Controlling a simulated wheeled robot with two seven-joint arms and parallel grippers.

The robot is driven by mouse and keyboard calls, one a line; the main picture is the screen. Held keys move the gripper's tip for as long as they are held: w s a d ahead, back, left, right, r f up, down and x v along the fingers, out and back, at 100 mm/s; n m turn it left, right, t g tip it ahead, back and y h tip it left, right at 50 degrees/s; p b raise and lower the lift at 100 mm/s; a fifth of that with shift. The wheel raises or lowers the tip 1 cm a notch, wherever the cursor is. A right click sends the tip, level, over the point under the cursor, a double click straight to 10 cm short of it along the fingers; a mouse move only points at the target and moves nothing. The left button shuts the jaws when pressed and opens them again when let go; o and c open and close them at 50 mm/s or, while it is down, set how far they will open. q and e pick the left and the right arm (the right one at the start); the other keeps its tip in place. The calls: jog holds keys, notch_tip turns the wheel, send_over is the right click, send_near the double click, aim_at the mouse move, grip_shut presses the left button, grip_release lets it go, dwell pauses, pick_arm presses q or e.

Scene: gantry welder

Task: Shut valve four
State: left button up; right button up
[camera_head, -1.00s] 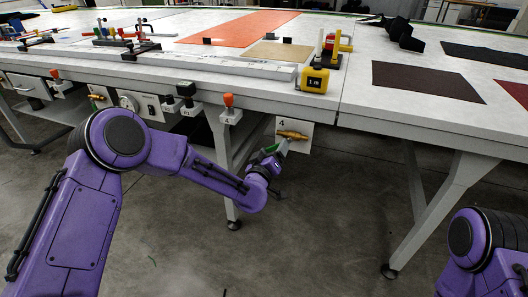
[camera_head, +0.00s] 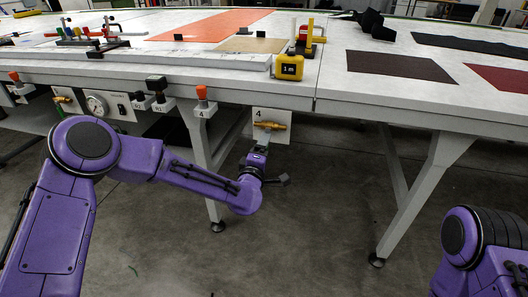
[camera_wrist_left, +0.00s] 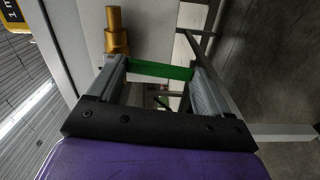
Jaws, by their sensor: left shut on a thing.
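Valve four is a brass valve (camera_head: 269,125) on a white plate marked 4 (camera_head: 281,133), hanging under the table's front edge. The brass body also shows at the top left of the left wrist view (camera_wrist_left: 115,32). Its green handle (camera_wrist_left: 160,71) crosses between the two fingers of my left gripper (camera_wrist_left: 155,74), which is shut on it. In the head view, my left gripper (camera_head: 259,148) is just below the brass body, reaching up from beneath, and mostly covers the handle. My right gripper is out of view; only part of that arm shows.
A table leg (camera_head: 211,170) stands behind my left arm. A yellow tape measure (camera_head: 289,67) sits on the table edge above. The floor right of the plate is open up to another leg (camera_head: 415,195).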

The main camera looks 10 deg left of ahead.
pick_arm(q)
jog(key=shift+d+n, duration=0.2)
jog(key=shift+n, duration=0.3)
jog(key=o, duration=1.4)
jog(key=s, duration=1)
jog(key=shift+s+a, duration=0.2)
jog(key=shift+s, duration=0.1)
